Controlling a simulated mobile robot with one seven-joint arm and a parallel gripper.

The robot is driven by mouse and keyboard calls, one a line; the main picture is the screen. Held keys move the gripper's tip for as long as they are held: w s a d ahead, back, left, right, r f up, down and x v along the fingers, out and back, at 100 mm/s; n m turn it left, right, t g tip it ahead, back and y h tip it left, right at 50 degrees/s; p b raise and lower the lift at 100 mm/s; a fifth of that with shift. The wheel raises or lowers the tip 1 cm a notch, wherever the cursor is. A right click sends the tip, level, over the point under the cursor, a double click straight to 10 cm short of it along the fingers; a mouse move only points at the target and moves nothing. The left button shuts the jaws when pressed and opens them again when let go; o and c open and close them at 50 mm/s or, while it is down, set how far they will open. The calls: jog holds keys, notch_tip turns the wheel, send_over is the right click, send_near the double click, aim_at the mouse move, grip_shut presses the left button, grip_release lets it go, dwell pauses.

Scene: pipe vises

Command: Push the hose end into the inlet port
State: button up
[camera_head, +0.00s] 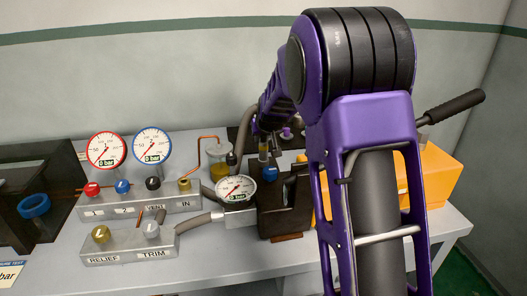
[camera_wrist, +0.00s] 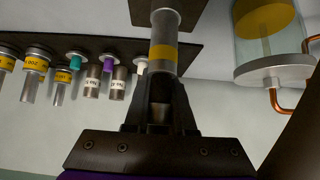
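My gripper (camera_wrist: 162,88) is shut on a grey cylindrical fitting with a yellow band (camera_wrist: 163,53); its fingers lie against the fitting's near end. In the head view my gripper (camera_head: 264,140) is small and partly covered by my arm, above a blue knob by the dark block. The manifold's inlet, marked IN, has a brass-coloured fitting (camera_head: 184,186) on top, well to the left of my gripper.
A dark rack (camera_wrist: 95,45) holds several banded and coloured fittings. A clear jar (camera_head: 218,160) stands behind the gauge (camera_head: 236,189). The dark vise block (camera_head: 285,215) is below my gripper. Two gauges (camera_head: 106,150) rise over the manifold. An orange unit (camera_head: 437,175) stands right.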

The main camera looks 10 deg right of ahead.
grip_shut()
dwell(1.0)
